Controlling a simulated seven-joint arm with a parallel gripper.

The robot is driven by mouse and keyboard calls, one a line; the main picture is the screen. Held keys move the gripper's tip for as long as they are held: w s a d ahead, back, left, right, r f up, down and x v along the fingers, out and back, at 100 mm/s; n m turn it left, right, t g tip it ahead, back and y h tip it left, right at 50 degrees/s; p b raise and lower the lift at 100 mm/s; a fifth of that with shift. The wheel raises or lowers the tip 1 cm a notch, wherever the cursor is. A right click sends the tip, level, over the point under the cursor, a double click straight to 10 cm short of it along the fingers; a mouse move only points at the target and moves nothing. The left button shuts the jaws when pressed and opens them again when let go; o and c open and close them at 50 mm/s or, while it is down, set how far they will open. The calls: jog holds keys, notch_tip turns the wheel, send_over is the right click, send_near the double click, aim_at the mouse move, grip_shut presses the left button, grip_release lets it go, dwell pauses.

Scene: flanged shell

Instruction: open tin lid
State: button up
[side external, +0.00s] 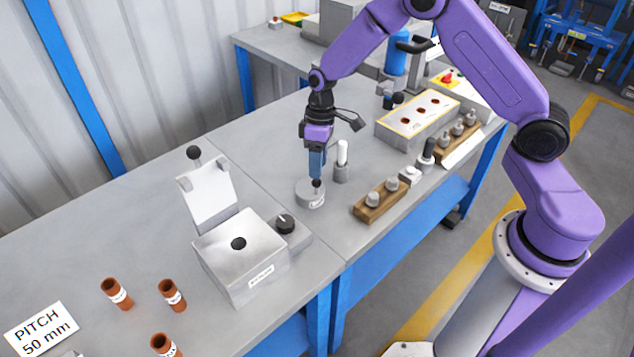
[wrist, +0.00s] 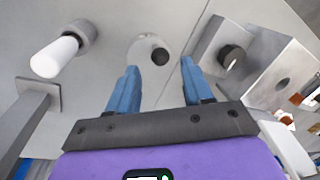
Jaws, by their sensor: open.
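A round grey tin (side external: 308,200) stands on the bench below my gripper, its lid topped by a small black knob (side external: 317,183). In the wrist view the pale tin (wrist: 145,68) and the knob (wrist: 160,56) show at the upper middle, between the lines of my two blue fingers. My gripper (side external: 316,174) points down over the tin. In the wrist view my gripper (wrist: 159,66) has its fingers apart with nothing held between them. In the side view the fingertips are close to the knob; I cannot tell whether they touch it.
A white-topped post in a grey holder (side external: 341,165) stands close behind the tin. A wooden block with metal pegs (side external: 371,213) is to its right. Brown tubes (side external: 117,292) stand front left.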

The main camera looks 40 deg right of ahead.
aim_at(317, 183)
jog(key=shift+s+a+f, duration=0.1)
jog(key=shift+a+f, duration=0.1)
jog(key=shift+f, duration=0.85)
jog(key=shift+s+a+f, duration=0.15)
jog(key=shift+f, duration=0.85)
jog(key=shift+s+a+f, duration=0.1)
jog(key=shift+a+f, duration=0.1)
jog(key=shift+f, duration=0.85)
grip_shut()
